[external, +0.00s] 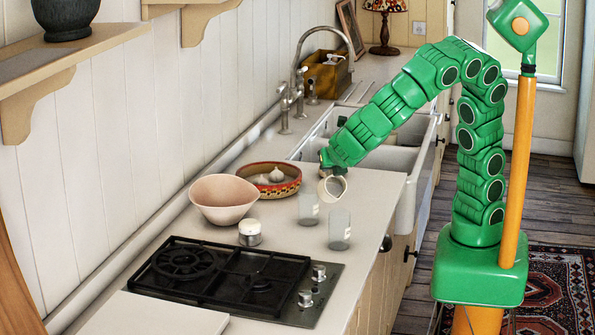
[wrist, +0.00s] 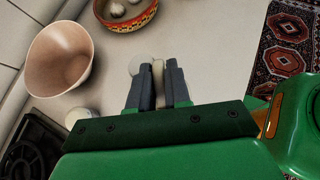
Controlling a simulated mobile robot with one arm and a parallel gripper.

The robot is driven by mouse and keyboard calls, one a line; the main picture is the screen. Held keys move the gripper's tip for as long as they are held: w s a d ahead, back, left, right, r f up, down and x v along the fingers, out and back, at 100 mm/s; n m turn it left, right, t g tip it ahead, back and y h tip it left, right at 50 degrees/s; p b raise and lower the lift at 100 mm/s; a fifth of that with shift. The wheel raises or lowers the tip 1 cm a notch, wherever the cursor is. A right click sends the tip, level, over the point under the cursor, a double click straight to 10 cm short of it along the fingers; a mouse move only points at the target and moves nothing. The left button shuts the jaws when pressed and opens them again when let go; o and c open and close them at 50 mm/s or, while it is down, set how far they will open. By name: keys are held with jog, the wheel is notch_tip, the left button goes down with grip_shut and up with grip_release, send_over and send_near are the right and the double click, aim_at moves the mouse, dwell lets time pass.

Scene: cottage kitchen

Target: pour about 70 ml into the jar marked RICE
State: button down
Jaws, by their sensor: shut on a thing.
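My gripper (wrist: 158,82) is shut on a pale cream cup (external: 332,187) above the worktop. Only a narrow pale part of the cup (wrist: 158,76) shows between the fingers in the wrist view. The cup looks tilted, with its mouth towards the external camera; I cannot see its contents or any stream. Two clear glass jars with small pale labels stand close by: one jar (external: 308,209) just below and left of the cup, the other jar (external: 340,231) nearer the front. The labels are too small to read, so I cannot tell which is RICE.
A pink bowl (external: 222,200), a patterned red dish (external: 268,181) with garlic and a white-topped small jar (external: 250,233) stand to the left. A black gas hob (external: 225,275) is in front. The sink (external: 385,158) lies behind. The worktop's right edge is close to the jars.

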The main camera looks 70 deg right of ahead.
jog(key=shift+s+a+f+t+h, duration=0.25)
jog(key=shift+a+t+h, duration=0.2)
jog(key=shift+h, duration=0.25)
dwell(0.4)
jog(key=shift+s+a+r+t+h+p, duration=0.35)
jog(key=shift+a+h+p, duration=0.2)
jog(key=shift+h+p, duration=0.25)
dwell(1.4)
jog(key=shift+s+a+r+t+h, duration=0.15)
jog(key=shift+s+a+h, duration=0.1)
jog(key=shift+a, duration=0.15)
jog(key=shift+s+a+r+t+h, duration=0.1)
jog(key=shift+s+a+t+h, duration=0.05)
jog(key=shift+a+h, duration=0.15)
dwell(0.4)
